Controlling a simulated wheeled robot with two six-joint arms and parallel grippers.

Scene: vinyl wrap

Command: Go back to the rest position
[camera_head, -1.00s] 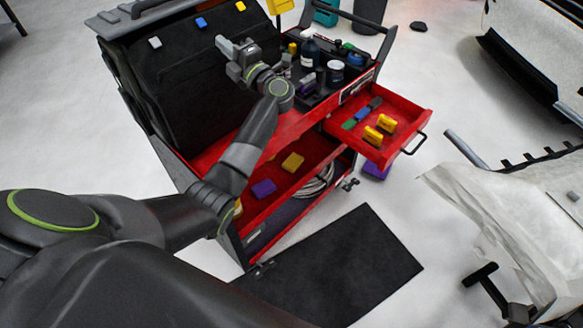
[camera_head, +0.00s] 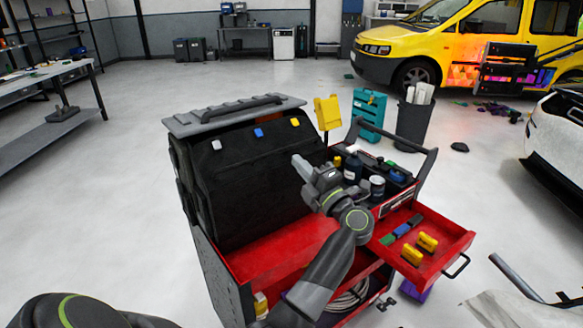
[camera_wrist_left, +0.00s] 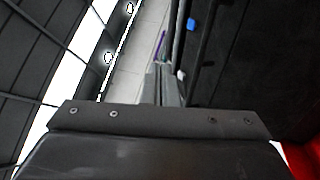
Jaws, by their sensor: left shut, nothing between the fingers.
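My left gripper (camera_head: 298,162) is shut and empty. It is raised over the red tool cart (camera_head: 275,258), in front of the right part of the black upright panel (camera_head: 235,175) and left of the bottles. In the left wrist view its fingers (camera_wrist_left: 163,82) are together, with a blue tab (camera_wrist_left: 191,24) of the panel beyond them to the right. My left arm reaches across the cart from the bottom of the head view. My right gripper is not in view.
The cart's open red drawer (camera_head: 455,238) holds yellow (camera_head: 412,255) and other coloured blocks. Bottles (camera_head: 352,168) stand in a tray close right of my left gripper. A bin (camera_head: 412,125) and teal case (camera_head: 368,112) stand behind. The floor at left is clear.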

